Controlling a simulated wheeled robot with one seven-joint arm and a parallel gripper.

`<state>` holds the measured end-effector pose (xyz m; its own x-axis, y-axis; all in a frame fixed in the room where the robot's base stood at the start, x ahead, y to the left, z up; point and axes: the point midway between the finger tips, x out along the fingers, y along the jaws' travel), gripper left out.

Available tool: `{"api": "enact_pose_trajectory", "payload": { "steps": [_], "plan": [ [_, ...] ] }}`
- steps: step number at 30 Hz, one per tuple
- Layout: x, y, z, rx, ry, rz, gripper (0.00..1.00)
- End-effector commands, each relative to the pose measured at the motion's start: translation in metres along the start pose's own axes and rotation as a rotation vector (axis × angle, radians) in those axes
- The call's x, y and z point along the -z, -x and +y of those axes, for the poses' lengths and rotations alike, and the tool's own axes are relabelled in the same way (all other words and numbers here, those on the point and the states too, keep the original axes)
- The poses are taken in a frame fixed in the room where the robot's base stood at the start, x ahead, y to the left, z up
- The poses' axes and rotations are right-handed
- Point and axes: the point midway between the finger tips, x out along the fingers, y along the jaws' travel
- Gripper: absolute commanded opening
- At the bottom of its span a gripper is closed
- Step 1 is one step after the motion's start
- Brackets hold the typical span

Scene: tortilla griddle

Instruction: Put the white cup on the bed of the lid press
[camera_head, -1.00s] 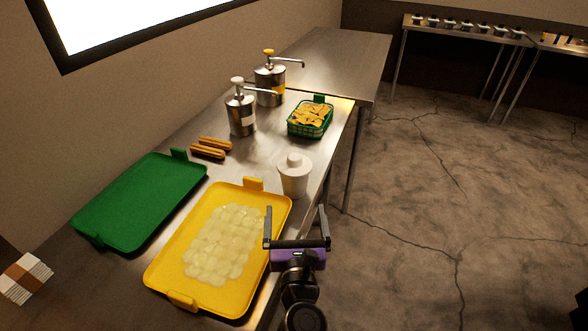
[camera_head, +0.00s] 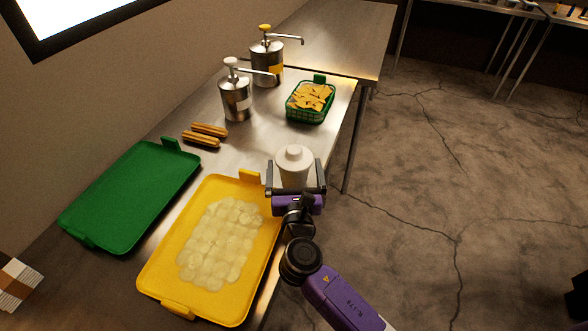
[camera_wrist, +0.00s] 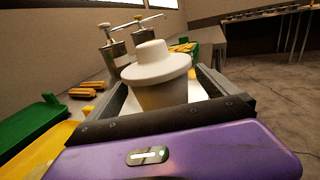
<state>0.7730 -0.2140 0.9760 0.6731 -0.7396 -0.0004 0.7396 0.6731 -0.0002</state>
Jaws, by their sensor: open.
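The white cup (camera_head: 292,174), with a wide lid and a round knob on top, stands upright near the right edge of the steel table. It also shows in the wrist view (camera_wrist: 158,82). My gripper (camera_head: 296,176) is open, with one finger on each side of the cup. In the wrist view my gripper (camera_wrist: 165,95) has the cup between its fingers; I cannot tell whether either finger touches it. I cannot make out a lid press in these frames.
A yellow tray (camera_head: 165,270) of pale rounds lies left of my gripper, a green tray (camera_head: 130,195) beyond it. Two pump canisters (camera_head: 236,100) (camera_head: 267,62), sausage-like pieces (camera_head: 205,133) and a green basket (camera_head: 310,116) of chips stand farther back.

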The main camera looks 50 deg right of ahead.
Motion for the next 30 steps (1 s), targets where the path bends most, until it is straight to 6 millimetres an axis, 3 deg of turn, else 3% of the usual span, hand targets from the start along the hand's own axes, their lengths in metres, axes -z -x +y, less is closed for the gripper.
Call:
{"api": "enact_pose_trajectory", "payload": {
  "steps": [4,12,27,30],
  "plan": [
    [-0.0007,-0.0139,0.0004,0.0,-0.001,0.0,0.98],
    [-0.0001,-0.0157,0.0004,-0.001,-0.001,0.0,0.96],
    [-0.0001,-0.0154,0.0006,-0.001,0.0,0.0,0.0],
    [-0.0012,-0.0155,0.0008,-0.002,-0.001,-0.002,0.0]
  ]
}}
